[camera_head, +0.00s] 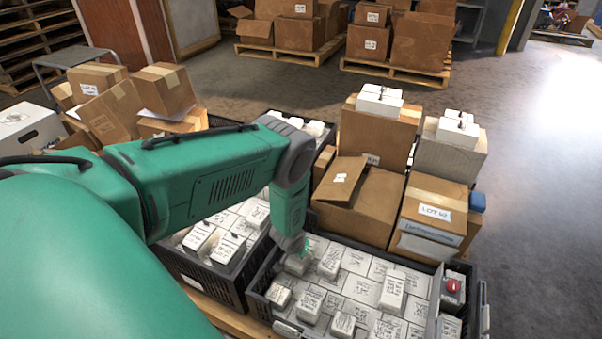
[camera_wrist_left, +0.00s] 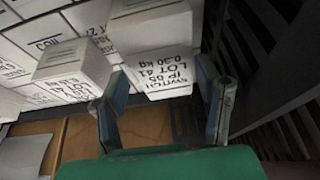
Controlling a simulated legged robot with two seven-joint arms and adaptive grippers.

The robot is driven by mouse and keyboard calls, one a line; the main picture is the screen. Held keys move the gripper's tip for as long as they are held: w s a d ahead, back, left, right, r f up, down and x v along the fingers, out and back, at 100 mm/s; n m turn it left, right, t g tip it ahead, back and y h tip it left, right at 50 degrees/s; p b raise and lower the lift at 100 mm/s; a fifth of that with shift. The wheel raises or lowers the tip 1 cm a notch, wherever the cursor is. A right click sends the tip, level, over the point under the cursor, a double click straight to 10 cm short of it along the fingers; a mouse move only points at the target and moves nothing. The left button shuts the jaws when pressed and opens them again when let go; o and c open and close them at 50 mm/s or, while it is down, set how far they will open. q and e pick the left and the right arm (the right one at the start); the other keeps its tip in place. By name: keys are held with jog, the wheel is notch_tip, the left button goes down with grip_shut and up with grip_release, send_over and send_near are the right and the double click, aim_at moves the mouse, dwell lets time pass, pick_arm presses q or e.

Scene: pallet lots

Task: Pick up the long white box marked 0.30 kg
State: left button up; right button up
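The white box marked 0.30 kg (camera_wrist_left: 157,62) shows in the left wrist view, with black print reading SWITCH and LOT 41. It sits at the edge of a black crate among other white boxes. My left gripper (camera_wrist_left: 163,72) has its fingers spread, one on each side of the box's near end; I cannot tell whether they touch it. In the head view my left gripper (camera_head: 304,248) points down at the crate's far left corner, just above a white box (camera_head: 296,265). The wrist partly hides the fingers there. My right gripper is not in view.
The black crate (camera_head: 262,277) is packed with white boxes, several standing higher. A second black crate (camera_head: 217,280) stands close at its left. Brown cartons (camera_head: 360,205) rise right behind. Open floor (camera_head: 545,220) lies right.

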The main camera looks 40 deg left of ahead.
pick_arm(q)
jog(key=x, duration=0.1)
jog(key=b+x, duration=0.1)
jog(key=x, duration=0.1)
jog(key=shift+s, duration=0.25)
jog(key=shift+w+a+f, duration=0.1)
jog(key=shift+a+f, duration=0.1)
jog(key=shift+a, duration=0.1)
jog(key=c, duration=1)
jog(key=shift+d+r, duration=0.15)
jog(key=shift+c, duration=0.3)
